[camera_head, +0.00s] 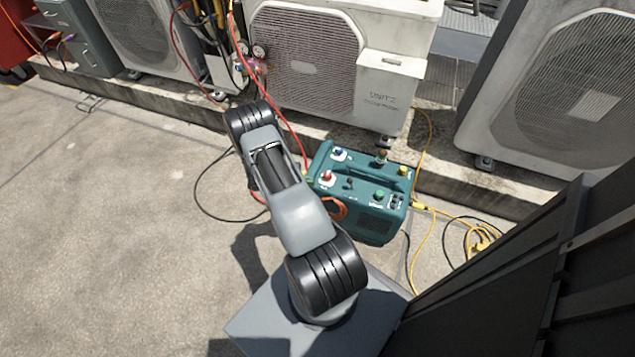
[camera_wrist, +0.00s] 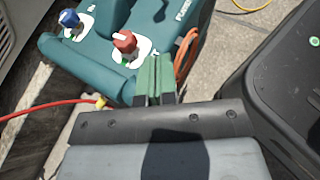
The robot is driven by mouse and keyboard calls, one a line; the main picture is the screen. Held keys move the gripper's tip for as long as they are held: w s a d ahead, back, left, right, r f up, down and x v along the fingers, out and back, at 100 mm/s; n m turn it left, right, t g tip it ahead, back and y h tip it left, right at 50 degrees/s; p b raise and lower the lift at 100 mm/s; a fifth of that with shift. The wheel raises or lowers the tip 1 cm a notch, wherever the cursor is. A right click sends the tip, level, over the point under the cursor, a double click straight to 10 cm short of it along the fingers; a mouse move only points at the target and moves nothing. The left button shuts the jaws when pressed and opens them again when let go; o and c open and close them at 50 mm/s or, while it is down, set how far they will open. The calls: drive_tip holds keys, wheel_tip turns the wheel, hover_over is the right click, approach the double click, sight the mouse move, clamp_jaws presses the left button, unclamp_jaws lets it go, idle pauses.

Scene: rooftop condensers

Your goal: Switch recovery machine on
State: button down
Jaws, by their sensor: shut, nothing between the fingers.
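The recovery machine (camera_head: 365,215) is a teal box on the concrete, right of my arm in the head view. Its top carries a blue knob (camera_head: 339,153), a red knob (camera_head: 327,177), a green button or knob (camera_head: 379,196) and small black controls (camera_head: 396,201). Which one is the power switch is too small to tell. In the wrist view, the machine (camera_wrist: 100,65) shows the blue knob (camera_wrist: 69,19) and red knob (camera_wrist: 124,42). My gripper (camera_wrist: 155,62) has green fingers, shut and empty, beside the machine's edge near the red knob. My arm hides it in the head view.
A red hose (camera_head: 278,118) and yellow cord (camera_head: 425,225) run by the machine. An orange loop (camera_head: 338,208) hangs at its near left side. Condenser units (camera_head: 310,62) stand on a ledge behind. Open concrete (camera_head: 110,220) lies to the left.

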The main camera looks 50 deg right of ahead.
drive_tip(key=b, duration=0.3)
approach(351, 184)
drive_tip(key=d+f, duration=0.3)
drive_tip(key=f, duration=0.1)
drive_tip(key=shift+s+d+f, duration=0.1)
drive_tip(key=shift+s+d, duration=0.05)
drive_tip(key=shift+s, duration=0.2)
drive_tip(key=shift+s+d+r, duration=0.2)
drive_tip(key=shift+s+d, duration=0.45)
drive_tip(key=shift+d, duration=0.15)
drive_tip(key=shift+r, duration=0.1)
